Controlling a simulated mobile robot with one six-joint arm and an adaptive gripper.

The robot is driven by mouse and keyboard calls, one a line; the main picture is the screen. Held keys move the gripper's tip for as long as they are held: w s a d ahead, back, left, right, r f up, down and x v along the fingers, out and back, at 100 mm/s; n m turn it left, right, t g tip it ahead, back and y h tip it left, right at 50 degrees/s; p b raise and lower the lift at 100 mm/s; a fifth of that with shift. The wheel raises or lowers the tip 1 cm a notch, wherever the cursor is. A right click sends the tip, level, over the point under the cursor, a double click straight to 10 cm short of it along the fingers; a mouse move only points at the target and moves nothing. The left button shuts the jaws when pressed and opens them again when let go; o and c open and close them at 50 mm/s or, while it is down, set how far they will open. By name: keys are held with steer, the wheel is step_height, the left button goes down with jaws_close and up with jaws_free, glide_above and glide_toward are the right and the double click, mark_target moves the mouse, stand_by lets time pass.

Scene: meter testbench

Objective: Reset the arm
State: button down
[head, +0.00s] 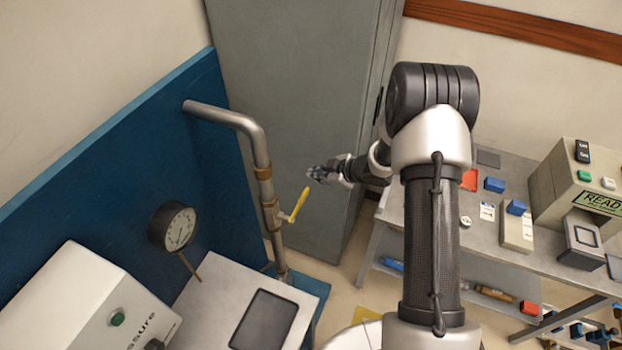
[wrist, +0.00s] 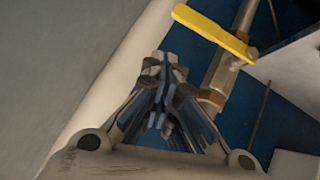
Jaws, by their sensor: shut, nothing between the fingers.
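My gripper (head: 318,174) is at the end of my arm, left of the arm's upright link in the head view. Its fingers are together and empty, pointing left toward the pipe. The fingertips also show in the wrist view (wrist: 160,68). A yellow valve handle (head: 299,205) on the metal pipe (head: 262,155) is just below and left of the gripper in the head view. The handle also shows at the top right of the wrist view (wrist: 212,33). I see a gap between gripper and handle in both views.
A blue panel (head: 130,145) with a round gauge (head: 174,227) stands at left, beside a white pressure box (head: 85,305). A grey cabinet (head: 290,80) is behind the gripper. At right is a metal bench (head: 400,212) with small blocks and a beige device (head: 580,180).

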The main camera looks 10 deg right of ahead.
steer(key=s+d+r+m+t+h+b, duration=0.1)
steer(key=d+r+m+h+b, duration=0.15)
steer(key=r, duration=0.35)
steer(key=d+r+m+t+h+b, duration=0.1)
steer(key=d+r+h+b, duration=0.1)
steer(key=d+r+h, duration=0.3)
steer(key=s+r+m+g+b, duration=0.1)
steer(key=s+r+m+b, duration=0.3)
steer(key=s+r, duration=0.35)
steer(key=s+a+f+m+g+b, duration=0.1)
steer(key=s+a+f+b, duration=0.1)
steer(key=s, duration=0.7)
steer(key=s+a+f+m+g+y+b, duration=0.1)
steer(key=s+a, duration=0.4)
steer(key=s, duration=0.5)
steer(key=s+a+f+m+g+y+b, duration=0.1)
steer(key=s+a+f+m+g+b, duration=0.1)
steer(key=s, duration=0.8)
steer(key=a+f+m+b, duration=0.1)
steer(key=a+b, duration=0.1)
steer(key=b, duration=0.1)
steer(key=shift+s+b, duration=0.2)
steer(key=shift+b, duration=0.1)
steer(key=shift+d, duration=0.15)
